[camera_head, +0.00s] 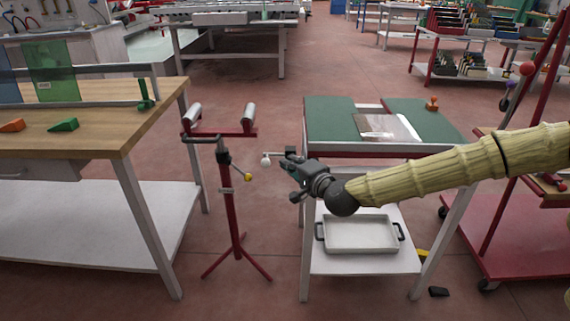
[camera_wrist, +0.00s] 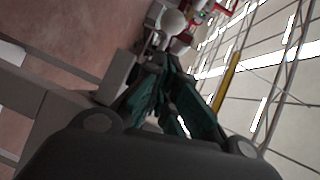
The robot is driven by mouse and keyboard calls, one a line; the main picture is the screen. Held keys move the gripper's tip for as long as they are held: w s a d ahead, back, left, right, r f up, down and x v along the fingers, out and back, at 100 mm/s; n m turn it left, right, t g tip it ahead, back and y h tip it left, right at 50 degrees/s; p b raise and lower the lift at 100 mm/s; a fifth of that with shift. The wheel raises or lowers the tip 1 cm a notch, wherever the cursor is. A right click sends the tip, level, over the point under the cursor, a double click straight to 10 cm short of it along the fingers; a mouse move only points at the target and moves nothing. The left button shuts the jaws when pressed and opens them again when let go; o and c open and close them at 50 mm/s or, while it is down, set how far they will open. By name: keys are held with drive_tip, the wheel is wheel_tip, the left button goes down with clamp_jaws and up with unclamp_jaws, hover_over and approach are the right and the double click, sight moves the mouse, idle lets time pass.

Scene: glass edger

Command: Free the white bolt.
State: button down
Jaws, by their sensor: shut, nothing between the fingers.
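A white round knob (camera_head: 266,160), which seems to be the end of the white bolt, sticks out to the left on a thin rod from a small dark block (camera_head: 291,152) by the left edge of the green-topped table. My gripper (camera_head: 284,164) is shut and empty, just right of the knob and close to the rod. In the wrist view the white knob (camera_wrist: 172,22) shows just beyond my closed fingertips (camera_wrist: 168,62). A grey block (camera_wrist: 118,76) lies left of the fingers. I cannot tell whether the fingers touch the rod.
A red roller stand (camera_head: 230,190) with a yellow knob (camera_head: 247,177) stands left of my gripper. The green-topped table (camera_head: 330,118) bears a glass sheet (camera_head: 388,127) and an orange stamp-like piece (camera_head: 432,104). A white tray (camera_head: 360,233) sits on its lower shelf. A wooden bench (camera_head: 100,120) is at left.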

drive_tip(key=v, duration=1)
drive_tip(key=shift+d+p, duration=0.35)
drive_tip(key=shift+d, duration=0.15)
drive_tip(key=shift+s, duration=0.1)
drive_tip(key=s+a+f+n+g, duration=0.1)
drive_tip(key=s+a+f+g, duration=0.15)
drive_tip(key=f, duration=0.35)
drive_tip(key=s+a+f+n+g, duration=0.1)
drive_tip(key=s+f, duration=0.2)
drive_tip(key=f, duration=0.2)
drive_tip(key=s+d+f+n+g+h, duration=0.2)
drive_tip(key=s+f+g, duration=0.2)
drive_tip(key=s+f, duration=0.75)
drive_tip(key=s+d+f+n+g+h, duration=0.1)
drive_tip(key=s+f+n+g+h, duration=0.15)
drive_tip(key=s+f, duration=0.95)
drive_tip(key=s+d+f+n+g+h, duration=0.35)
drive_tip(key=s+d+f, duration=0.35)
drive_tip(key=s+d, duration=0.5)
wheel_tip(320, 180, up, 18)
drive_tip(key=p, duration=1.8)
drive_tip(key=shift+s+g, duration=0.3)
drive_tip(key=shift+g, duration=0.15)
